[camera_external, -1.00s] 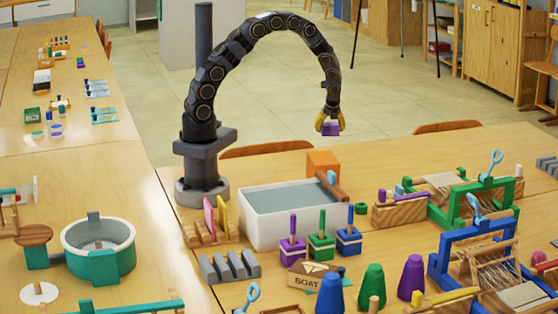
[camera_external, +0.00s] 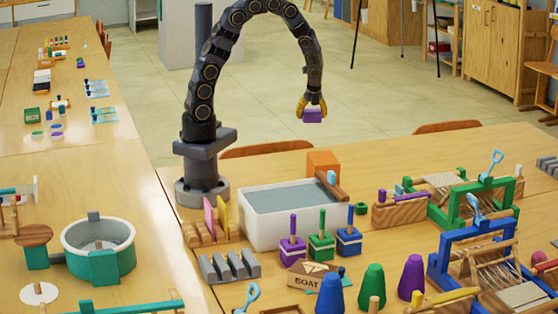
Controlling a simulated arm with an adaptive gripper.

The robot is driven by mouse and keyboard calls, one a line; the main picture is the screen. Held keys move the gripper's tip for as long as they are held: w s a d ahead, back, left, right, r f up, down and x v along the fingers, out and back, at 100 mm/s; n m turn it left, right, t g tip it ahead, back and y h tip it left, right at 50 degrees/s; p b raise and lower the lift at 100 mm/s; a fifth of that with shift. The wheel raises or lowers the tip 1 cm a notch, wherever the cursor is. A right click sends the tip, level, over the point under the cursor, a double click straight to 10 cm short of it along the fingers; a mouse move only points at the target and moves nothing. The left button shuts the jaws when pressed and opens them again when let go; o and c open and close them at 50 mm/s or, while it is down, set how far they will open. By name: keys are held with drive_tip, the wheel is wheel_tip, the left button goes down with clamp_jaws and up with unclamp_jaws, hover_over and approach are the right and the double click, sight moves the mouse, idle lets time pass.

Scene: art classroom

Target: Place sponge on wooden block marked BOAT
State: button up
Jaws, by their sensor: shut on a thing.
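My gripper (camera_external: 313,104), with yellow fingers, is shut on a small purple block-shaped thing (camera_external: 312,116), which looks like the sponge. It hangs in the air, in the picture above the orange block and the white tub. The wooden block marked BOAT (camera_external: 308,275) stands near the front of the table, in front of the purple and green stamp-like pieces. Its top edge shows; a blue cone partly covers its right side. The gripper and its load are well apart from the block.
A white tub (camera_external: 252,226) with a grey surface inside stands behind the block. Purple (camera_external: 292,250), green (camera_external: 321,245) and blue (camera_external: 348,241) handled pieces stand close behind it. Looms crowd the right side.

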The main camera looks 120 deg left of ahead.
wheel_tip(320, 180, up, 7)
drive_tip(key=shift+r, duration=0.1)
drive_tip(key=w+d+m+t, duration=0.2)
drive_tip(key=w+d+m, duration=0.2)
drive_tip(key=w+d, duration=0.7)
drive_tip(key=w+d+m+t, duration=0.1)
drive_tip(key=w+d+m, duration=0.3)
drive_tip(key=w+d, duration=0.75)
drive_tip(key=s+d+m+t, duration=0.1)
drive_tip(key=s+d+m, duration=0.15)
drive_tip(key=d, duration=0.85)
drive_tip(key=s+d+m+t, duration=0.1)
drive_tip(key=s+d+m, duration=0.15)
drive_tip(key=d, duration=0.95)
drive_tip(key=s+d+m+t, duration=0.1)
drive_tip(key=s+d+m, duration=0.15)
drive_tip(key=d, duration=0.85)
hover_over(319, 267)
drive_tip(key=s, duration=0.2)
drive_tip(key=shift+h, duration=0.4)
drive_tip(key=f, duration=1.4)
drive_tip(key=shift+d, duration=0.25)
drive_tip(key=shift+w+d+f, duration=0.3)
drive_tip(key=shift+w+f, duration=0.25)
drive_tip(key=shift+f, duration=1.65)
